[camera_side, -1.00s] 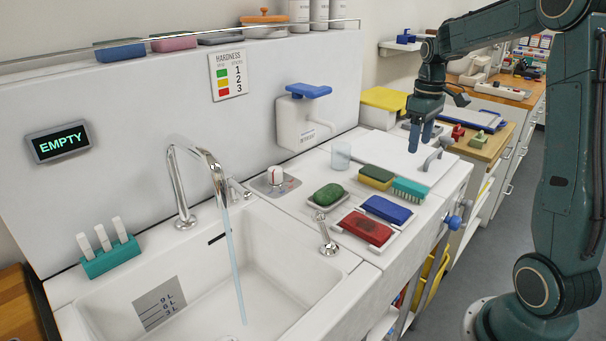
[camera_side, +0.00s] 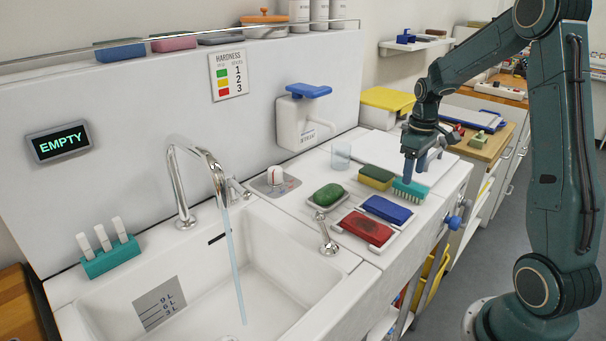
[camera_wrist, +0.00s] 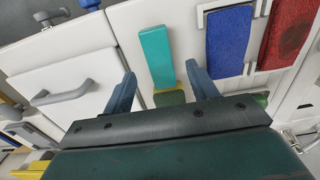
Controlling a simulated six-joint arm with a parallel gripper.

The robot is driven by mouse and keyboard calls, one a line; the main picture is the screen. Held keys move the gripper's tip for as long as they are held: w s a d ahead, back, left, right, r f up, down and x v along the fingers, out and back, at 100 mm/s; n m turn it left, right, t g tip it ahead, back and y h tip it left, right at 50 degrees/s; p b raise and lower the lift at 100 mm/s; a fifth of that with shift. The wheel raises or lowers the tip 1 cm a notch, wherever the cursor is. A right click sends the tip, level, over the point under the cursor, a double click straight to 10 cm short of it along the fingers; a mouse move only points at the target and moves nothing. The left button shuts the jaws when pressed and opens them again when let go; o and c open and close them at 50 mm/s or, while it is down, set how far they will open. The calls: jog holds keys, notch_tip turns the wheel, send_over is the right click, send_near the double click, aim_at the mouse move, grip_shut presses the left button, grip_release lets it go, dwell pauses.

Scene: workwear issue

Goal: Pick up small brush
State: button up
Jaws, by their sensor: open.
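The small brush, a teal block with pale bristles (camera_side: 411,190), lies on the white counter at the right of the sponge. In the wrist view its flat teal back (camera_wrist: 156,52) points up the picture from between my fingers. My gripper (camera_side: 414,174) points down over the brush's far end, low above it. In the wrist view my gripper (camera_wrist: 161,74) is open, with one blue finger on each side of the brush's near end and gaps on both sides. I cannot tell whether the fingertips are level with the brush. It is not gripped.
A green-and-yellow sponge (camera_side: 375,176) is close beside the brush. Blue (camera_side: 388,209) and red (camera_side: 367,227) pads lie in white trays in front. Green soap (camera_side: 328,194) sits in a dish. A clear cup (camera_side: 341,155) stands behind. Water runs into the sink (camera_side: 290,265).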

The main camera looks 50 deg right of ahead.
aim_at(411, 185)
jog(key=shift+f, duration=0.1)
jog(key=shift+f, duration=2.5)
jog(key=shift+c, duration=0.5)
jog(key=c, duration=1)
jog(key=shift+r, duration=0.15)
jog(key=shift+c, duration=0.2)
notch_tip(411, 185, up, 20)
